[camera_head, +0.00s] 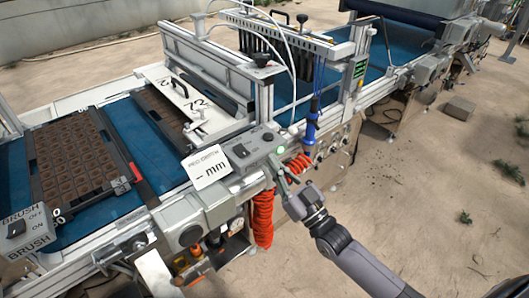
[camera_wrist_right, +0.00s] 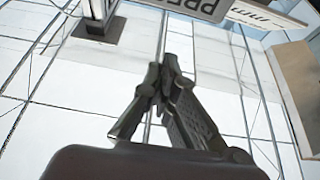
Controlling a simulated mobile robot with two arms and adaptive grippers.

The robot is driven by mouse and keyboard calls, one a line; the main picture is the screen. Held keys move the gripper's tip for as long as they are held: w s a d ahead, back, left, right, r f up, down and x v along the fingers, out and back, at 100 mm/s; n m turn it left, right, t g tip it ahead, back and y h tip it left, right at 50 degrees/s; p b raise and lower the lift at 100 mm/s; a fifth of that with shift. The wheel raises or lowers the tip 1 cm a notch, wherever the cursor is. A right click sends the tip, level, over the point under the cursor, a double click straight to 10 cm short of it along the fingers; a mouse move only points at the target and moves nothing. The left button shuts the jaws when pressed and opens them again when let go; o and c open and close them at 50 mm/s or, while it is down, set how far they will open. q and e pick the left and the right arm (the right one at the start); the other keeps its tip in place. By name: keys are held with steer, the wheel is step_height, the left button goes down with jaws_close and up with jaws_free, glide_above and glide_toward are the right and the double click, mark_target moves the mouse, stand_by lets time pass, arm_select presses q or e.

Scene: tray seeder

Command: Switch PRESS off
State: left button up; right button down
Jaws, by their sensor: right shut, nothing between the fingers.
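A grey control box (camera_head: 252,147) with dark knobs and a lit green button sits on the machine's front rail. Its lettering is too small to read in the head view. In the right wrist view, a grey plate with upside-down letters reading "PRE" (camera_wrist_right: 202,7) is cut by the top edge. My right gripper (camera_head: 277,163) is shut and empty, close to the box's right end by the green button. Its closed fingers also show in the right wrist view (camera_wrist_right: 158,88). I cannot tell whether they touch the box. My left gripper is not in view.
A white "-- mm" display sign (camera_head: 208,168) stands left of the box. A BRUSH OFF/ON box (camera_head: 27,236) is at the far left. Orange coiled hose (camera_head: 263,218) and a blue tool (camera_head: 312,120) hang near my right gripper. A seed tray (camera_head: 127,162) lies on the blue belt.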

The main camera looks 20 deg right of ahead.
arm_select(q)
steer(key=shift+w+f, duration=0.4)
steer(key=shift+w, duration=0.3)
arm_select(e)
steer(key=v, duration=0.3)
steer(key=shift+s+d+f, duration=0.1)
steer(key=shift+s+f, duration=0.1)
steer(key=shift+f, duration=0.15)
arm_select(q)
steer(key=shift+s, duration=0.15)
